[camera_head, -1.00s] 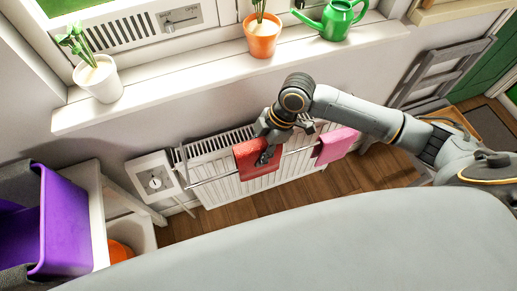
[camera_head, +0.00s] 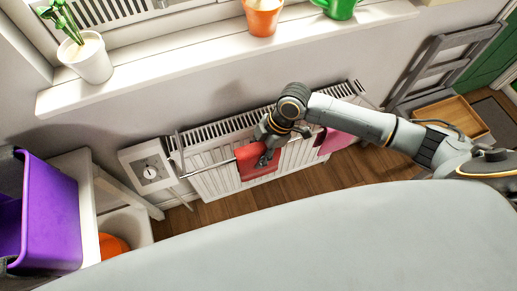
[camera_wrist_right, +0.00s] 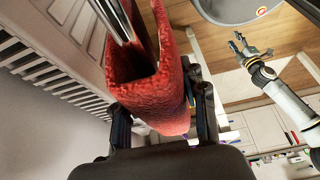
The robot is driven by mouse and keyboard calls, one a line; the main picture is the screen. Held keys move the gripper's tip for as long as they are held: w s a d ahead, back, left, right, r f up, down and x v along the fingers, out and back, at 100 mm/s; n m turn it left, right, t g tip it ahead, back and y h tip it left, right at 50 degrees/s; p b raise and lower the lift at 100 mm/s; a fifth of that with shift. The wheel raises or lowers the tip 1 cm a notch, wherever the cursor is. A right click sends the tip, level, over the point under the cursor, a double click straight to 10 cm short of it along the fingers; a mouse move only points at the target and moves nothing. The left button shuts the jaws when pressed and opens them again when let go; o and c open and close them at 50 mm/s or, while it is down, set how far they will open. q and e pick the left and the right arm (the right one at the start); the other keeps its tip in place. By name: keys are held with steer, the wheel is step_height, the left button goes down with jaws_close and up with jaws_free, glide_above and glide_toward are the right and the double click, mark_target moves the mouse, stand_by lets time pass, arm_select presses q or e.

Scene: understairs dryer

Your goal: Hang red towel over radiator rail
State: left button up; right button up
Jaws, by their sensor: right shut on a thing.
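The red towel (camera_head: 248,168) is at the front of the white radiator (camera_head: 217,177), at its metal rail (camera_head: 215,170). In the right wrist view the towel (camera_wrist_right: 147,95) is folded, with the rail (camera_wrist_right: 117,22) running between its two layers. My right gripper (camera_head: 268,158) is shut on the towel; its dark fingers (camera_wrist_right: 163,122) stand on either side of the cloth. The gripper hides part of the towel in the head view. My left gripper (camera_wrist_right: 249,47) shows open and empty in the right wrist view, away from the towel.
A pink towel (camera_head: 336,141) hangs on the radiator to the right. A white box with a dial (camera_head: 150,172) is at the radiator's left. The windowsill (camera_head: 180,69) above holds potted plants and a green watering can (camera_head: 340,8). A purple bin (camera_head: 52,215) stands at left.

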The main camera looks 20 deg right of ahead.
steer(key=shift+f, duration=0.3)
steer(key=o, duration=1.2)
steer(key=shift+o, duration=0.2)
steer(key=shift+r, duration=0.1)
steer(key=v, duration=1.2)
steer(key=shift+s, duration=0.1)
